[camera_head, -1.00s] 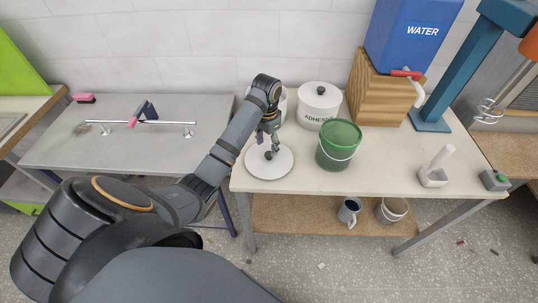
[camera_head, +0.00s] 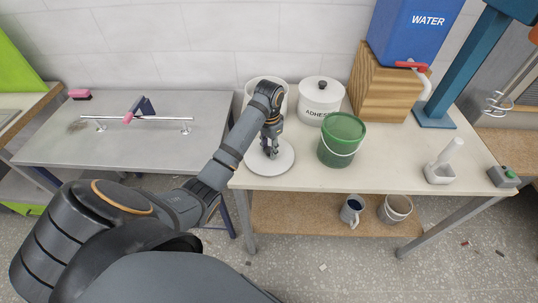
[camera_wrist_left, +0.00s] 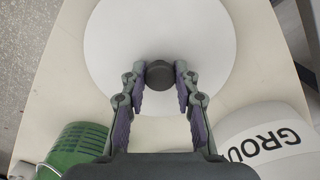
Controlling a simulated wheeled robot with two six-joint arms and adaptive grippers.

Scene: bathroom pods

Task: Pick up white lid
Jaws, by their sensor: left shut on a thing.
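The white lid (camera_head: 284,163) is a round disc near the left front of the pale worktable. It fills the top middle of the left wrist view (camera_wrist_left: 160,30), with a dark round knob (camera_wrist_left: 160,76) at its centre. My left gripper (camera_head: 270,151) stands over the lid, pointing down. In the left wrist view its fingers (camera_wrist_left: 160,80) are on both sides of the knob, shut on it. The lid appears to lie flat on the table. The arm hides part of it in the head view. My right gripper is not in view.
A green bucket (camera_head: 341,143) stands close right of the lid. Behind are a white "ADHESIVE" pot (camera_head: 318,107) and another white pot (camera_head: 253,92), lettered "GROU" in the wrist view (camera_wrist_left: 255,150). A blue water tank (camera_head: 407,38) sits on a wooden block (camera_head: 377,90).

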